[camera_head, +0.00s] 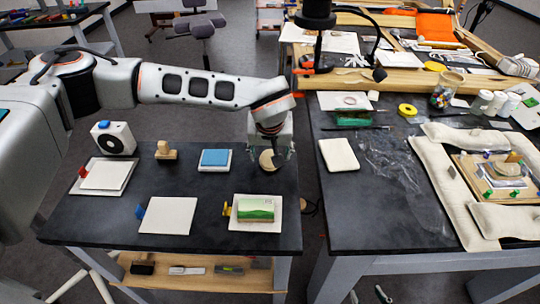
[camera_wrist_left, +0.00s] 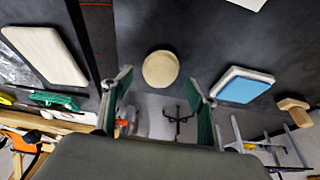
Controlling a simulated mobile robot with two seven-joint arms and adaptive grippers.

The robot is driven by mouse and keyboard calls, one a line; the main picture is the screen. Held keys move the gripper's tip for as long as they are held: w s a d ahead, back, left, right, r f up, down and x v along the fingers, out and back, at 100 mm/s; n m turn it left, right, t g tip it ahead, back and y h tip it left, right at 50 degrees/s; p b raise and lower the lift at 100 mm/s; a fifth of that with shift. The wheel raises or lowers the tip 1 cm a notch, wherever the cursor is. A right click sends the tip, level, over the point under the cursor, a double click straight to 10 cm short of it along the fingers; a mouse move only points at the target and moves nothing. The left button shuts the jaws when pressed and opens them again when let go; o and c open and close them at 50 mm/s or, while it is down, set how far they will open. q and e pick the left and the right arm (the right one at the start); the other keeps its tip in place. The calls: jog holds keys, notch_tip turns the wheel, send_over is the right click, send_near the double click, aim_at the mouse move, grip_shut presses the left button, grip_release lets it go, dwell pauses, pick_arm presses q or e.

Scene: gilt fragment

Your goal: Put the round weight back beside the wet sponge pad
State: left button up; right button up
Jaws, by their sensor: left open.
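The round weight (camera_head: 267,160) is a tan disc on the dark left table, near its right edge. It shows whole in the left wrist view (camera_wrist_left: 160,69), beyond my fingertips. The wet sponge pad (camera_head: 215,157) is blue, on a white base, to the left of the weight with a gap between them. It also shows in the left wrist view (camera_wrist_left: 243,88). My left gripper (camera_head: 272,151) is above the weight in the head view, partly covering it. In the left wrist view its fingers (camera_wrist_left: 159,88) are apart with nothing between them. My right gripper is out of view.
A wooden block (camera_head: 166,151) stands left of the pad. A bare white sheet (camera_head: 168,216) lies front left. A gap separates this table from the right table (camera_head: 345,220).

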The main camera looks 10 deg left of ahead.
pick_arm(q)
jog(key=v, duration=0.9)
jog(key=shift+s+r, duration=0.15)
jog(key=shift+r, duration=0.15)
